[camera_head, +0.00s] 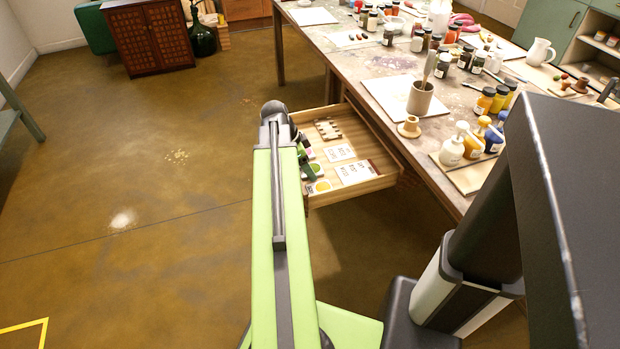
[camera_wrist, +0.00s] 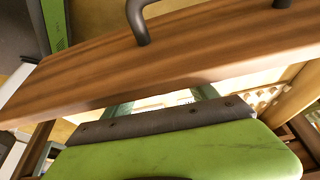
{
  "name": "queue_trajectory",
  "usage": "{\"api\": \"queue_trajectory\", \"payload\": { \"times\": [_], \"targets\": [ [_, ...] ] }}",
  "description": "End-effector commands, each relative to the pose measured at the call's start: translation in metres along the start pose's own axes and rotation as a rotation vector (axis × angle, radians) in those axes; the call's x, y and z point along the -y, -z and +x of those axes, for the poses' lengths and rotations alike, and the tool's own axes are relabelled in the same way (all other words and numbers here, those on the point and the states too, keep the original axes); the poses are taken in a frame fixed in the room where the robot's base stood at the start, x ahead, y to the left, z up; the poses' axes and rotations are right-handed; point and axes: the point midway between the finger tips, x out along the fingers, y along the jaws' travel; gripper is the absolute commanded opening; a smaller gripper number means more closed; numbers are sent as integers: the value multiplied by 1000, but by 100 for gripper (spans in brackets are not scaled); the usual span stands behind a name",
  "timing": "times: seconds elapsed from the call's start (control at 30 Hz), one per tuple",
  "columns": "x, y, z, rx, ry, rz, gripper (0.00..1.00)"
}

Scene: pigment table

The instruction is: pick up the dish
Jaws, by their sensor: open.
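I cannot make out a dish for certain in either view. In the head view my arm hides the drawer's left part and most of the gripper. I see nothing held between the fingers.
The long worktable (camera_head: 345,60) carries several paint bottles, a cup (camera_head: 420,97) with a brush, and a white jug (camera_head: 540,52). A wooden piece with notches (camera_head: 327,128) lies in the drawer. A dark handle (camera_wrist: 140,22) sticks out from the wooden board.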

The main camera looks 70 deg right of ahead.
Motion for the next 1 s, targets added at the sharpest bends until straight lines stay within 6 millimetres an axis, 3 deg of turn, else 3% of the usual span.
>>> {"api": "queue_trajectory", "payload": {
  "times": [0.13, 0.57, 0.83, 1.0],
  "targets": [
    [0, 0, -2, 2, 0, 0, 66],
    [0, 0, -2, 1, 0, 0, 12],
    [0, 0, -5, 1, 0, -1, 12],
    [0, 5, -20, 1, 1, -4, 12]
  ]
}}
